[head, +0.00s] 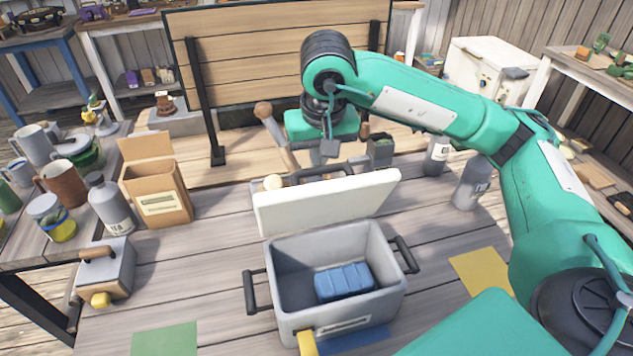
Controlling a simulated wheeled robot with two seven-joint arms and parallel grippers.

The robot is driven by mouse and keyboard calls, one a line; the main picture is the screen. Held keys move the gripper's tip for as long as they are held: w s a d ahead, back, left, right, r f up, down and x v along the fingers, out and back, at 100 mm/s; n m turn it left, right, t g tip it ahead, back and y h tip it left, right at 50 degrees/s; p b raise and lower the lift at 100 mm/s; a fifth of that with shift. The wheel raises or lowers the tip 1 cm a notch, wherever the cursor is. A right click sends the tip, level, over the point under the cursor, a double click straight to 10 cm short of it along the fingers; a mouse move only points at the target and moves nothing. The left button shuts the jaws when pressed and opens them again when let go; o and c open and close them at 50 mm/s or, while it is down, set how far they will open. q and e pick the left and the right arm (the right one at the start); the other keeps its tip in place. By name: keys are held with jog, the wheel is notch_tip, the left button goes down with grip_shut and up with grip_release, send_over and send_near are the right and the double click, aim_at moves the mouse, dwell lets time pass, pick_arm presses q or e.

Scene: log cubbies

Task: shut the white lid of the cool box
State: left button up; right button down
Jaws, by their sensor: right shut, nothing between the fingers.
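The grey cool box (285,313) stands on the plank table with its top open. Its white lid (328,203) stands tilted up along the box's far edge. A blue block (344,282) lies inside the box. My right arm reaches in from the right, and my right gripper (329,148) hangs above and behind the raised lid, apart from it. The right gripper is shut with nothing held. My left gripper is not in view.
A cardboard box (157,195), a grey bottle (110,204) and jars stand at left. A grey case (105,268) sits front left. A bottle (471,183) stands right of the lid. Green (165,340) and yellow (481,272) patches lie flat. Table room is clear left of the cool box.

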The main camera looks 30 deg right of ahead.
aim_at(325, 172)
jog(key=shift+s+a+r, duration=0.1)
jog(key=shift+s+a, duration=0.15)
jog(key=shift+s, duration=0.65)
jog(key=shift+b, duration=0.3)
jog(key=shift+s+a, duration=0.15)
jog(key=shift+s, duration=0.4)
jog(key=shift+s+a, duration=0.1)
jog(key=shift+s, duration=0.2)
jog(key=shift+s+b, duration=0.1)
jog(key=shift+b, duration=0.2)
